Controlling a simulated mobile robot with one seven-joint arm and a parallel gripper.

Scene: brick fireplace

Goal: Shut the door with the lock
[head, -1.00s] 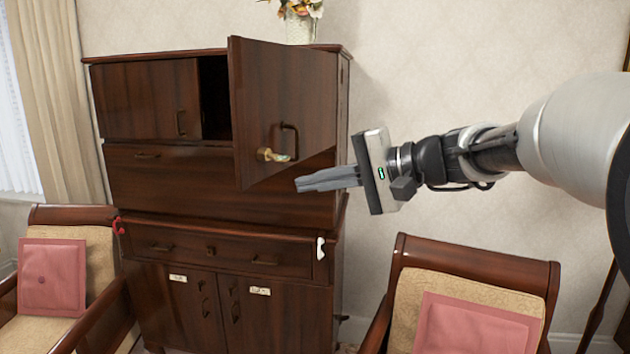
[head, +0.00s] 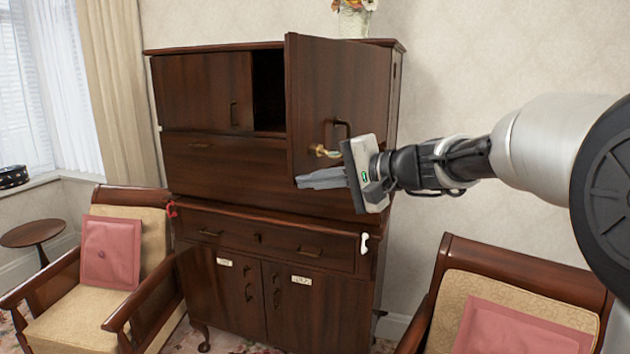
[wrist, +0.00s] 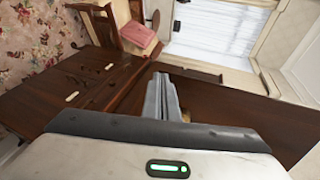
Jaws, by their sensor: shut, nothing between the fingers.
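The door with the lock (head: 338,88) is the upper right door of a dark wood cabinet (head: 235,160). It stands swung outward, with a dark gap (head: 268,90) at its left. It carries a dark handle and a brass lock (head: 322,151) near its lower edge. My gripper (head: 302,181) is shut and empty, with its fingers at the door's lower edge, just below the lock. I cannot tell whether they touch the door. In the wrist view my gripper's fingers (wrist: 162,98) are together, beside the door's dark panel (wrist: 240,115).
An armchair with a pink cushion (head: 110,252) stands at the left and another armchair (head: 500,295) at the right front. A flower vase (head: 354,20) stands on top of the cabinet. A small round table (head: 32,233) is by the window.

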